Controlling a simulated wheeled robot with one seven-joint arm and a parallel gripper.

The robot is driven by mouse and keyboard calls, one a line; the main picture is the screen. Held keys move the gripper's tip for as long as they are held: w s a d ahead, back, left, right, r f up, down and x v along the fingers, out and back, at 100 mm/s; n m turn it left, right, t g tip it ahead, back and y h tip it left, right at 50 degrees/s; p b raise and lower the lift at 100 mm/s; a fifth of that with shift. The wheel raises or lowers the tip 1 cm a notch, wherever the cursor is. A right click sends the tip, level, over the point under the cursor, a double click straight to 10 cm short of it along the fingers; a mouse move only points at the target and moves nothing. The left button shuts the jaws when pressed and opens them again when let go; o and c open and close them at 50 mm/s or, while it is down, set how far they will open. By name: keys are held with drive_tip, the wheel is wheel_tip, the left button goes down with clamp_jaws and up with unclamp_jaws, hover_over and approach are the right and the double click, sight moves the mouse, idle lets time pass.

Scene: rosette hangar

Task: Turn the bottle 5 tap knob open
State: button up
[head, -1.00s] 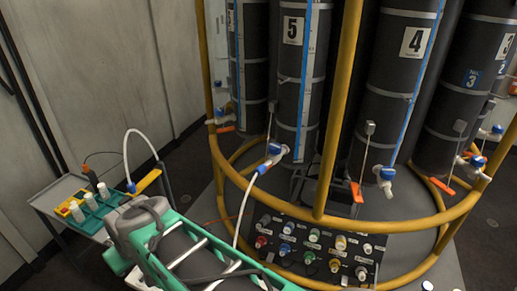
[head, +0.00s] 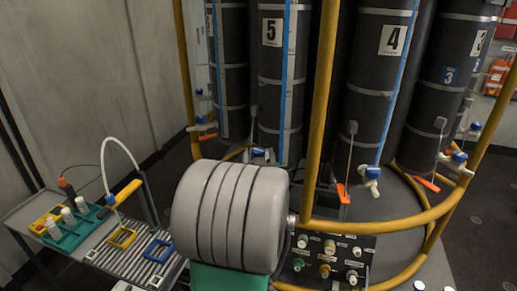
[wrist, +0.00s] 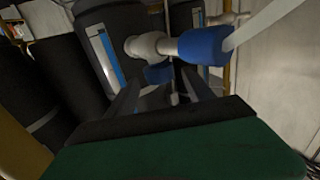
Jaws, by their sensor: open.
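Bottle 5 (head: 270,85) is a tall black cylinder with a white number label and a blue strip. In the head view its tap (head: 262,154) shows only as a bit of blue and white above my large grey arm link. In the wrist view the tap's white body (wrist: 147,46) leads to a blue hose fitting (wrist: 203,46) with a white hose (wrist: 268,22). The blue knob (wrist: 158,74) is partly hidden below the white body. My gripper (wrist: 160,84) is open, its fingers pointing at the knob, apparently one on each side; contact cannot be told.
Yellow rails (head: 318,120) ring the bottles. Bottle 4 (head: 383,85) stands to the right with its own blue tap (head: 370,173) and an orange lever. A valve panel (head: 330,258) sits low in front. A grey cart (head: 75,240) with trays and small bottles is at left.

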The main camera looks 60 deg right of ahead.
drive_tip(key=shift+x, duration=1.35)
drive_tip(key=shift+c, duration=0.4)
clamp_jaws()
drive_tip(key=shift+f, duration=0.1)
